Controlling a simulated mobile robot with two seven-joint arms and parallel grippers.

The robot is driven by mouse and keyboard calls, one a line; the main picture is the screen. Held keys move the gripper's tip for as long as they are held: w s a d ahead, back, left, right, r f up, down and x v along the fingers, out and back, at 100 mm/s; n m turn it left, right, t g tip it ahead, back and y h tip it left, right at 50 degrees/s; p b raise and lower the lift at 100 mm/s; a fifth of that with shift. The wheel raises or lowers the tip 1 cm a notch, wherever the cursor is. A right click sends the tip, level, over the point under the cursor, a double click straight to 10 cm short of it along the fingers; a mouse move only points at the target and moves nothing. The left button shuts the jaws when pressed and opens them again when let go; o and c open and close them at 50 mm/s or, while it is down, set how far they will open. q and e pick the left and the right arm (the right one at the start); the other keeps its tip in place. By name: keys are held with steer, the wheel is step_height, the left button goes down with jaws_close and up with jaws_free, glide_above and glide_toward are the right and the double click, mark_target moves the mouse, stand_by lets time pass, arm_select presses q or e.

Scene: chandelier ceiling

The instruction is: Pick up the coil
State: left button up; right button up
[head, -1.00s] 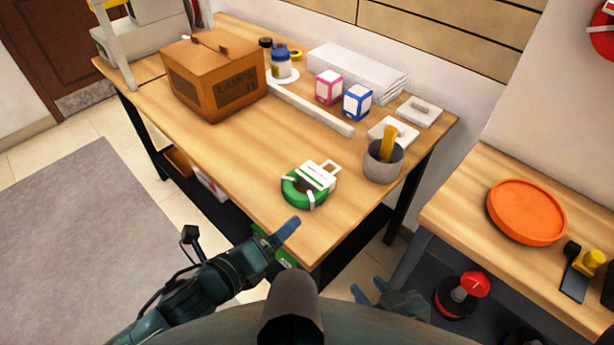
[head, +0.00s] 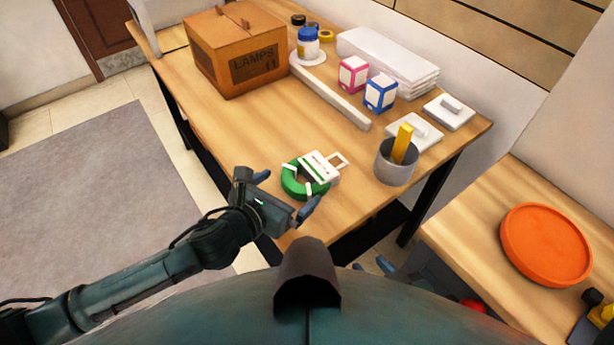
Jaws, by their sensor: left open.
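The coil (head: 294,187) is a green ring with white ties and a white tag (head: 322,167) on its right side. It lies flat near the front edge of the wooden table. My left gripper (head: 288,193) is open, with one blue fingertip left of the coil and the other in front of it. It appears close to the coil, but I cannot tell whether it touches. My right gripper (head: 372,266) shows only in part at the bottom, below the table edge, largely hidden by my body.
A grey cup (head: 396,168) with a yellow tool stands right of the coil. An orange dish (head: 546,245) is on the right bench. The table left of the coil is clear.

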mark_target(299, 182)
arm_select(q)
steer(key=x, duration=0.7)
steer(key=shift+w+d+f+b, duration=0.1)
steer(key=shift+d+f+b, duration=0.15)
steer(key=shift+f+b, duration=0.1)
steer(key=shift+r, duration=0.1)
steer(key=c, duration=0.8)
steer(key=shift+c, duration=0.2)
